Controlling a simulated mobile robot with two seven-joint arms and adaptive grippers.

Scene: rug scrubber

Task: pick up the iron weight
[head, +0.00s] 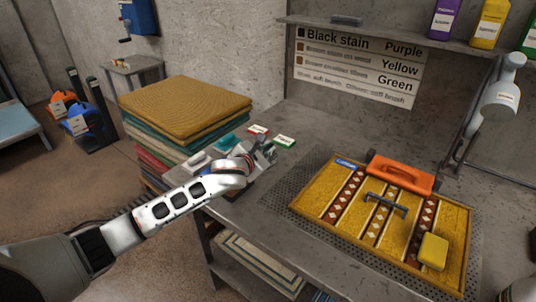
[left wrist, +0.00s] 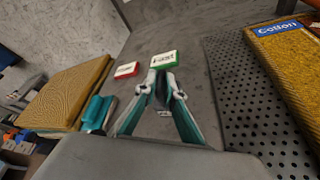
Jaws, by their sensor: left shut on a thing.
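My left gripper (head: 264,158) reaches in from the left over the back left part of the metal workbench. In the left wrist view its two fingers (left wrist: 162,92) are close together around a small dark grey thing (left wrist: 162,106), which looks like the iron weight. The fingers hide much of it, and I cannot tell whether it is clear of the bench top. My right gripper does not show clearly in either view.
A yellow patterned rug (head: 335,224) lies on a perforated mat (head: 285,197), with an orange brush (head: 402,174), dark handle (head: 385,204) and yellow sponge (head: 433,251). Green (head: 284,141) and red (head: 259,130) labelled blocks lie near the gripper. Folded rugs (head: 185,105) stand at left.

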